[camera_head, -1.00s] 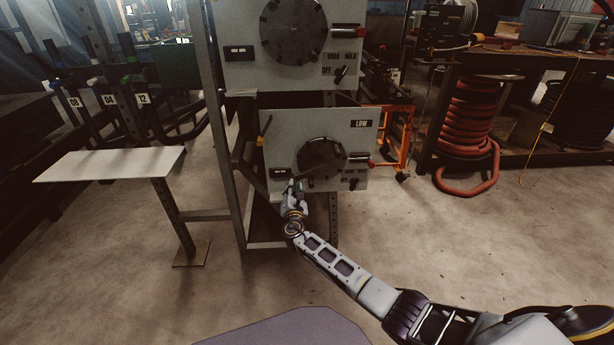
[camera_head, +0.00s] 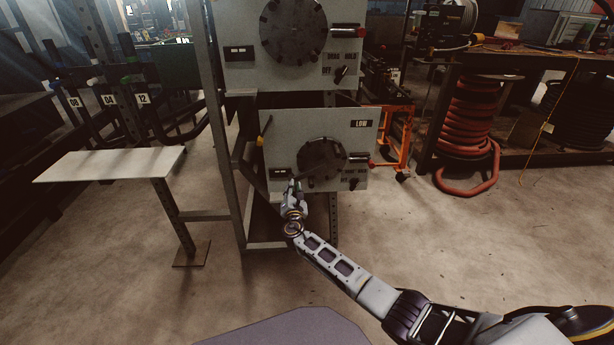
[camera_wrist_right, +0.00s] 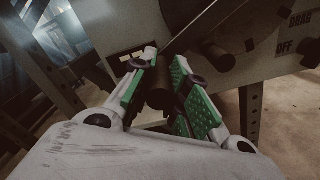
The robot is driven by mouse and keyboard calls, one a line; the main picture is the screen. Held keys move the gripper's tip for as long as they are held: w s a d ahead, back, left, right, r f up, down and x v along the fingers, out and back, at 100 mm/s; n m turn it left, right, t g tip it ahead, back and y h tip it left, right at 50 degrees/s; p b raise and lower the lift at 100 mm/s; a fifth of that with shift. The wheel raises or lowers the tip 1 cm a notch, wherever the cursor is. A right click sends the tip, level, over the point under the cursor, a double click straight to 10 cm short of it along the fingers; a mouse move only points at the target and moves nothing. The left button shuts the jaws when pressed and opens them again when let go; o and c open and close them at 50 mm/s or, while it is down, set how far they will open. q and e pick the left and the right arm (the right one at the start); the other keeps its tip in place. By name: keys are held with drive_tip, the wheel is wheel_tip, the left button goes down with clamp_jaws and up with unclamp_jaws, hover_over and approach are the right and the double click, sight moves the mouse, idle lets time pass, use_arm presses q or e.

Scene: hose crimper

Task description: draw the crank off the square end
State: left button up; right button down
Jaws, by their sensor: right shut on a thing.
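The crank shows in the right wrist view as a dark round grip (camera_wrist_right: 160,95) with a flat dark bar (camera_wrist_right: 205,27) running up and right across the panel face. My right gripper (camera_wrist_right: 165,66) has its green-padded fingers on either side of this grip and is shut on it. In the head view my right gripper (camera_head: 291,187) is at the lower left of the dark round plate (camera_head: 322,158) on the lower panel, marked LOW. The crank is thin and dark there. The square end cannot be made out. My left gripper is not in view.
The upper panel (camera_head: 240,75) carries another dark disc (camera_head: 293,31) above. A steel post (camera_head: 222,130) and pale shelf (camera_head: 110,165) stand left. The floor in front is open.

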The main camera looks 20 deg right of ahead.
drive_tip(key=shift+w+a+r+m, duration=0.1)
drive_tip(key=shift+a+r+m, duration=0.05)
drive_tip(key=shift+r+m, duration=0.3)
idle(0.4)
drive_tip(key=p+v, duration=0.3)
drive_tip(key=v, duration=0.4)
idle(3.9)
drive_tip(key=shift+a, duration=0.1)
idle(0.5)
